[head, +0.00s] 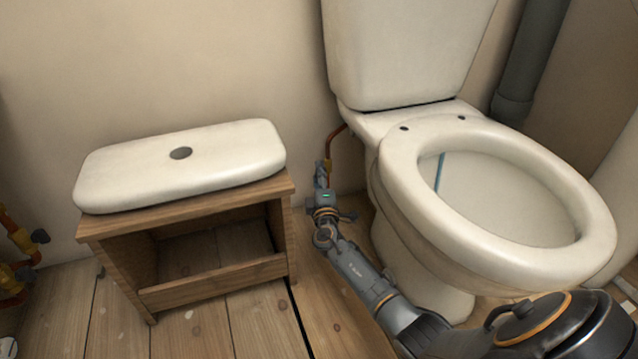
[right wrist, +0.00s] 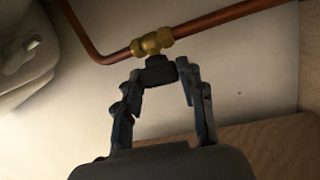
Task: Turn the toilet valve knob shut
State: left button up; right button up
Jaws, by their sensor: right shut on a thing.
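In the right wrist view the toilet valve is a brass fitting (right wrist: 152,41) on a copper pipe. Its dark knob (right wrist: 159,70) faces my right gripper (right wrist: 160,74), whose two fingers are shut on the knob from either side. In the head view my right gripper (head: 322,173) reaches low between the toilet (head: 405,200) and a wooden stool, at the foot of the copper pipe (head: 333,140). The knob is hidden there behind the gripper and arm. I do not see my left gripper in either view.
The wooden stool (head: 140,262) stands close left of my right arm, with the white cistern lid (head: 225,157) lying on it. The toilet bowl is close on the right. Floorboards (head: 235,325) in front are clear.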

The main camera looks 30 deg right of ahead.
jog(key=shift+f+m+t, duration=0.15)
jog(key=shift+m+t, duration=0.25)
jog(key=shift+m, duration=0.1)
jog(key=shift+w+m+t+h, duration=0.1)
jog(key=shift+m+t+h, duration=0.5)
jog(key=shift+m+h, duration=1.15)
jog(key=shift+m, duration=0.35)
jog(key=o, duration=1.2)
jog(key=shift+c, duration=0.2)
jog(key=v, duration=1.2)
jog(key=shift+f, duration=0.1)
